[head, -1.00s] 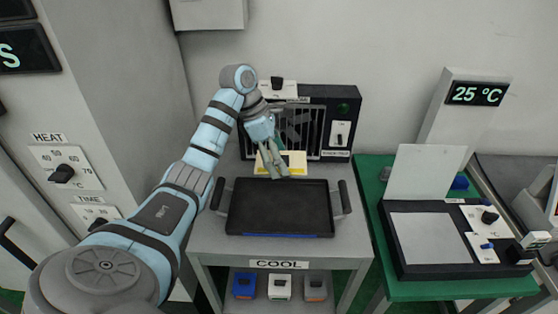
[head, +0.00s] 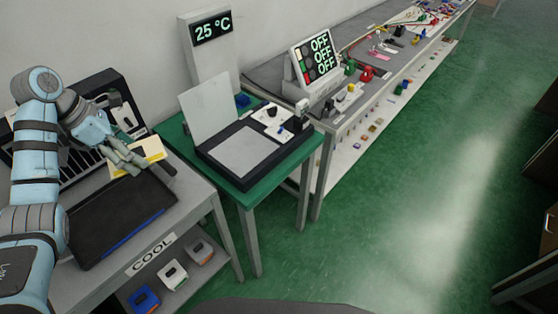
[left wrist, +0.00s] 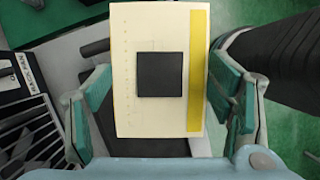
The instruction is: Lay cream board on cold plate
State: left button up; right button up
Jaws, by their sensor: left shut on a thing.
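My left gripper (head: 124,160) is shut on the cream board (head: 149,151), which has a yellow strip. In the head view it holds the board above the back right part of the dark tray on the COOL table. In the left wrist view the cream board (left wrist: 125,60) lies between the green fingers, with a black square on its face and the yellow strip at right. A flat grey plate (head: 248,152) in a black frame, likely the cold plate, is on the green table and looks bare. A pale upright panel stands behind it. My right gripper is not in view.
The dark tray (head: 115,220) lies on the grey COOL table, with a black grilled unit behind it. A 25 °C display (head: 212,28) stands behind the green table (head: 262,182). Knobs (head: 270,112) are beside the grey plate. A long bench with small parts runs to the right.

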aim_at(243, 149)
jog(key=u, duration=0.75)
jog(key=k, duration=0.15)
jog(key=z, duration=2)
jog(key=i, duration=0.7)
jog(key=u, duration=0.75)
jog(key=i, duration=0.4)
jog(key=u, duration=0.4)
